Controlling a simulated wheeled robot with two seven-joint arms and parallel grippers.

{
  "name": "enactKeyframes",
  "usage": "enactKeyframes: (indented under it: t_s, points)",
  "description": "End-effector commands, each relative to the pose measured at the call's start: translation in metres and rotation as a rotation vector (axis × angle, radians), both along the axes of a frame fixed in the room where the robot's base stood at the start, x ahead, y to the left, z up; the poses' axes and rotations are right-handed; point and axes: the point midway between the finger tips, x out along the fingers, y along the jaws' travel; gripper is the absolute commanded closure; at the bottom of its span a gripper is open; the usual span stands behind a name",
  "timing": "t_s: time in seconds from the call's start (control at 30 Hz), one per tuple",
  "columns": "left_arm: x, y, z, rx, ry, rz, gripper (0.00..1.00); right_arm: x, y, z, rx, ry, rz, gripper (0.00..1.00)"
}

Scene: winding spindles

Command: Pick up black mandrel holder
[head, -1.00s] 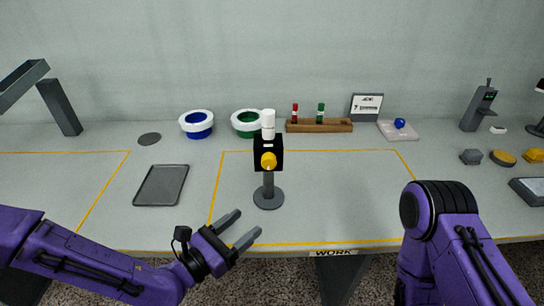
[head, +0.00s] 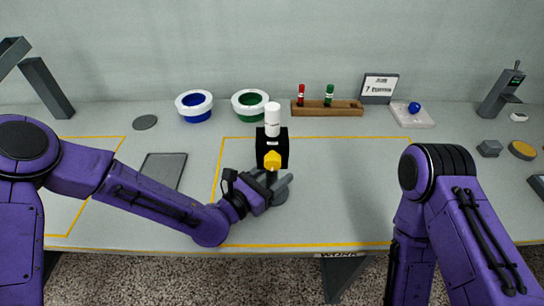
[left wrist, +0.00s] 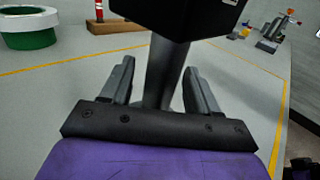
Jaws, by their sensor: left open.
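The black mandrel holder (head: 272,147) stands upright on the table on a grey post with a round base (head: 281,196). A yellow knob (head: 272,160) is on its front and a white cylinder (head: 272,113) stands on top. My left gripper (head: 285,186) is open at the post, below the black block. In the left wrist view the grey post (left wrist: 165,75) stands between the two open fingers (left wrist: 157,85), apart from both, and the black block (left wrist: 190,12) is cut off at the top. My right arm shows at the right, but its gripper is out of view.
A blue spool (head: 196,106) and a green spool (head: 250,104) with white rims stand behind. A wooden rack (head: 330,109) holds a red and a green spindle. A dark tray (head: 164,169) lies left.

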Motion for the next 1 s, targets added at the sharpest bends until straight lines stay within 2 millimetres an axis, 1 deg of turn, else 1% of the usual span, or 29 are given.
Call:
enactKeyframes:
  t_s: [0.03, 0.13, 0.33, 0.37, 0.4, 0.47, 0.5, 0.53, 0.87, 1.0]
  points:
    - [0.005, -0.004, 0.001, 0.002, -0.001, 0.000, 0.40, 0.000, 0.000, 0.004, 0.000, 0.000, 0.000, 0.34]
    - [0.011, -0.009, 0.000, -0.001, 0.001, 0.003, 0.40, 0.000, 0.000, 0.004, 0.000, 0.000, 0.000, 0.34]
    - [0.012, -0.009, -0.001, -0.001, 0.001, 0.004, 0.40, 0.000, 0.000, 0.003, 0.000, 0.000, 0.000, 0.34]
    - [0.012, -0.009, -0.001, -0.001, 0.001, 0.004, 0.49, 0.000, 0.000, 0.003, 0.000, 0.000, 0.000, 0.34]
    - [0.012, -0.009, -0.001, -0.001, 0.001, 0.004, 0.62, 0.000, 0.000, 0.003, 0.000, 0.000, 0.000, 0.34]
    - [0.012, -0.009, -0.001, -0.001, 0.001, 0.004, 0.82, 0.000, 0.000, 0.003, 0.000, 0.000, 0.000, 0.34]
    - [0.012, -0.009, -0.001, -0.001, 0.001, 0.004, 0.95, 0.000, 0.000, 0.003, 0.000, 0.000, 0.000, 0.34]
    - [0.012, -0.009, -0.001, -0.001, 0.001, 0.004, 1.00, 0.000, 0.000, 0.003, 0.000, 0.000, 0.000, 0.34]
    - [0.012, -0.009, 0.003, -0.002, -0.002, 0.005, 1.00, 0.000, 0.000, 0.003, 0.000, 0.000, 0.000, 0.34]
    - [0.012, -0.009, 0.012, -0.003, -0.004, 0.004, 1.00, 0.000, 0.000, 0.000, 0.000, 0.000, 0.000, 0.34]
